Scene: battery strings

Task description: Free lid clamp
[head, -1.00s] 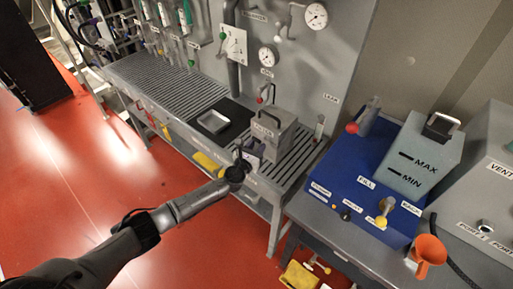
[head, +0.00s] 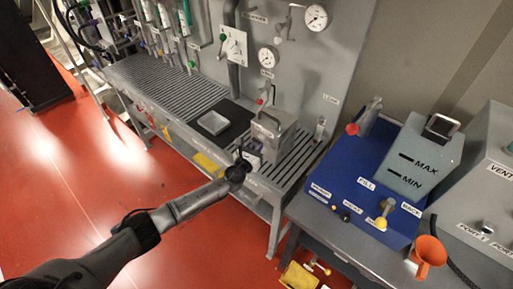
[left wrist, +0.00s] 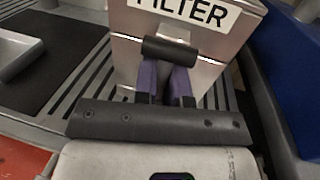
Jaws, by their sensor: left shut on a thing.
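The grey metal filter box (head: 273,135) stands on the slatted bench and carries a FILTER label and a handle on top. In the left wrist view its front face (left wrist: 130,57) fills the upper middle. A dark cylindrical grip of the lid clamp (left wrist: 170,49) sticks out from that face, just below the label. My left gripper (left wrist: 166,82), with purple finger pads, is shut on the clamp at this grip. In the head view the left gripper (head: 251,158) is at the front of the box, its fingers partly hidden by the wrist. My right gripper is not in view.
A white tray (head: 213,123) lies on a black mat (head: 238,117) left of the box. A blue unit (head: 330,172) with a grey MAX/MIN tank (head: 420,150) stands on the right table, near an orange funnel (head: 429,252). Pipes and gauges line the panel behind.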

